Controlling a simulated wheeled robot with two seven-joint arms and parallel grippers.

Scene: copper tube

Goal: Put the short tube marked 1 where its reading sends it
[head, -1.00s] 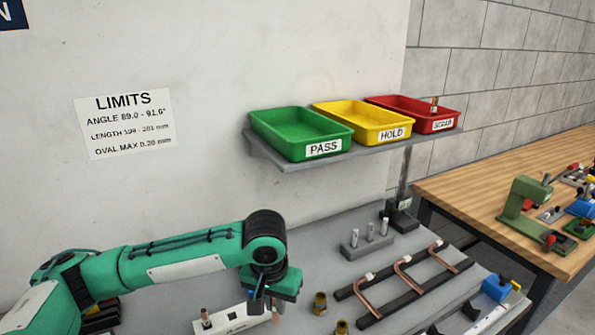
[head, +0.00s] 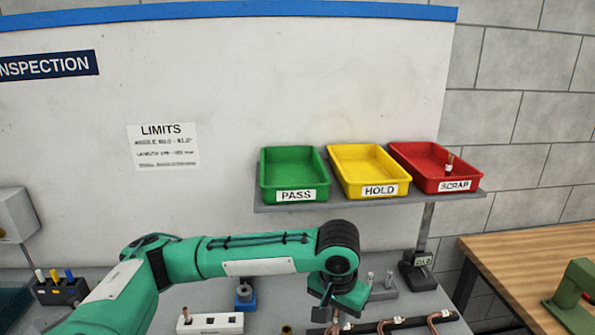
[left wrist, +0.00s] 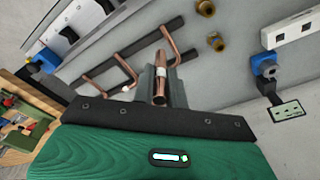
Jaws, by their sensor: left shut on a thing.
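My left gripper (head: 335,312) hangs in front of the shelf, below the trays and right of the white block. In the left wrist view its jaws are shut on a short copper tube (left wrist: 159,86), whose mark I cannot read. The green PASS tray (head: 291,168), yellow HOLD tray (head: 365,168) and red SCRAP tray (head: 425,165) stand side by side on the shelf. A short copper tube with a pale band (head: 449,165) is in SCRAP. PASS and HOLD look empty. A LIMITS sheet (head: 163,146) hangs on the wall; its fine print is unclear. My right gripper is out of view.
The white block (head: 210,323) holds a copper-topped piece at its left end. Bent copper tubes (left wrist: 103,85) lie across dark bars on the bench. Brass fittings (left wrist: 218,44) stand nearby.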

